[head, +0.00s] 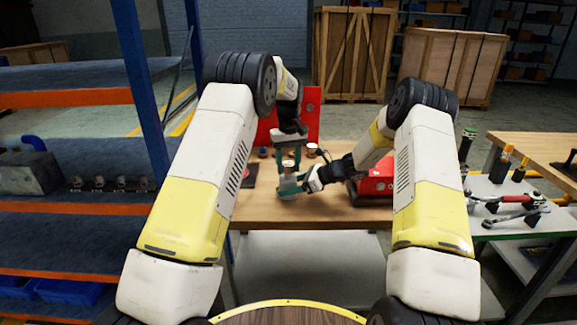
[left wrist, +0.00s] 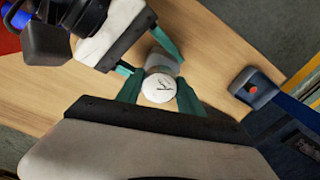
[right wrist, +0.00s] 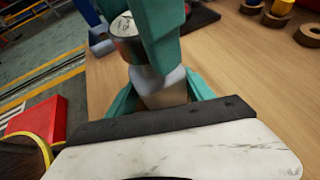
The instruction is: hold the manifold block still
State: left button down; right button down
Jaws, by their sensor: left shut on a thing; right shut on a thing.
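The grey manifold block (right wrist: 160,88) is between the teal fingers of my right gripper (head: 289,187), which reaches in from the right and is shut on it low over the bench. In the left wrist view part of the block (left wrist: 165,64) shows behind the gauge. My left gripper (head: 288,160) comes down from above and is shut on a round gauge with a white, marked face (left wrist: 159,87). The gauge also shows in the right wrist view (right wrist: 124,26), directly above the block. Fingers hide the place where gauge and block meet, so I cannot tell whether they are joined.
The wooden bench (head: 260,212) is bare at its front. A red panel (head: 307,112) stands behind the grippers, and a red machine (head: 376,184) is to their right. A small dark box with a red button (left wrist: 254,87) and several ring-shaped parts (right wrist: 275,14) are nearby.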

aim_at(289, 164)
pick_arm(q)
jog(key=shift+s+f+m, duration=0.1)
jog(key=shift+f+m, duration=0.05)
jog(key=shift+m, duration=0.75)
jog(key=c, duration=0.7)
grip_release()
notch_tip(289, 164, up, 12)
jog(key=shift+d+r, duration=0.1)
pick_arm(e)
jog(key=shift+c, duration=1.5)
grip_release()
